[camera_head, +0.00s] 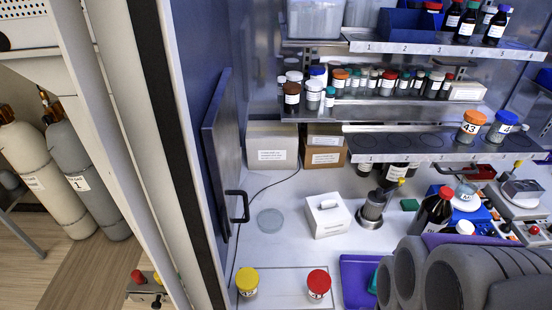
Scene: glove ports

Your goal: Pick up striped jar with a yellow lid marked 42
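The jar with a yellow lid (247,280) stands upright at the bottom of the view, on the left part of a pale board on the cabinet floor. I see it mostly from above; its label is small and I cannot read the number surely. A jar with a red lid (318,283) stands to its right on the same board, apart from it.
Jars with an orange lid (471,126) and a blue lid (502,126) stand on the shelf. A purple tray (357,275) lies right of the red-lidded jar. A white box (326,214) stands behind. An open door panel (222,150) with a black handle (238,207) stands at left.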

